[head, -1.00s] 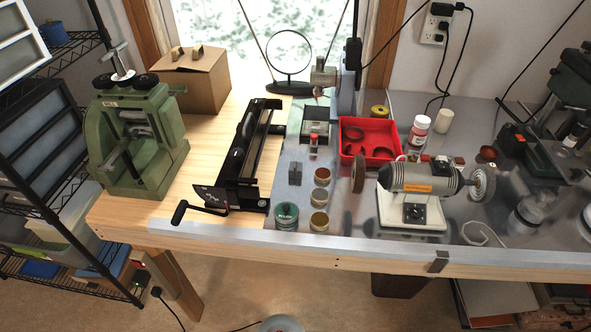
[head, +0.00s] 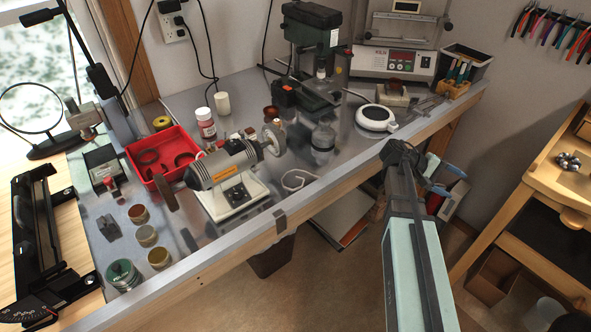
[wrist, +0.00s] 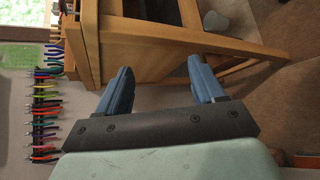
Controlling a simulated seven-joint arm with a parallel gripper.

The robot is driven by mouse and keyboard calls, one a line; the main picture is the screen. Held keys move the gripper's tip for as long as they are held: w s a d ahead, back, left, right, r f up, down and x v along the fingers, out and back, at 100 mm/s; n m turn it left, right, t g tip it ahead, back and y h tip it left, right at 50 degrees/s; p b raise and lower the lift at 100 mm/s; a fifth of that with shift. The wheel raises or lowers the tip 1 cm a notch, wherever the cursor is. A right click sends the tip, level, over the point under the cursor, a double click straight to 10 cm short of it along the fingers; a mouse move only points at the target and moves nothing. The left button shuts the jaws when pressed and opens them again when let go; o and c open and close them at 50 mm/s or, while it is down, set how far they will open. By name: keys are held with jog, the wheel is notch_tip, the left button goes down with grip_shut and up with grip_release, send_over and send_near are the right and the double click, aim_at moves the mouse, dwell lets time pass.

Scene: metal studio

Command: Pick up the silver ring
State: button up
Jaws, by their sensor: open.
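I cannot make out a silver ring in either view. My gripper (head: 448,178) is in the head view at the right, in front of the metal-topped bench (head: 330,172) and beyond its edge. In the wrist view my gripper (wrist: 160,72) shows two blue fingers spread wide apart with nothing between them. Past the fingers is a wooden workbench (wrist: 190,42). A small cluster of shiny silver pieces (head: 568,160) lies on the wooden workbench at the right of the head view; its pieces are too small to tell apart.
The metal-topped bench carries a grinder (head: 228,175), a red tray (head: 165,160), several small tins, a green drill press (head: 312,60) and a round white device (head: 376,118). Pliers (head: 550,25) hang on the right wall. Open floor lies between the two benches.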

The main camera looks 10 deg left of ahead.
jog(key=w+a+r+m+t+y, duration=0.1)
jog(key=w+a+r+t+y, duration=0.1)
jog(key=w+a+r, duration=0.55)
jog(key=w+a+r+m+t+y, duration=0.25)
jog(key=w+r, duration=0.25)
jog(key=r, duration=0.6)
jog(key=w+a+r+n+t+y, duration=0.15)
jog(key=a+r, duration=0.25)
jog(key=a, duration=0.7)
jog(key=w+a+r+t+y, duration=0.1)
jog(key=w+a+r+y, duration=0.15)
jog(key=a, duration=0.85)
jog(key=s+a+n+y, duration=0.1)
jog(key=s+a, duration=0.2)
jog(key=a, duration=0.5)
jog(key=s+a+y, duration=0.1)
jog(key=s+a, duration=0.2)
jog(key=a, duration=0.6)
jog(key=n+g+y, duration=0.3)
jog(key=n+g, duration=0.2)
jog(key=n, duration=0.2)
send_over(101, 218)
notch_tip(101, 218, down, 4)
notch_tip(101, 218, down, 13)
jog(key=shift+c, duration=0.4)
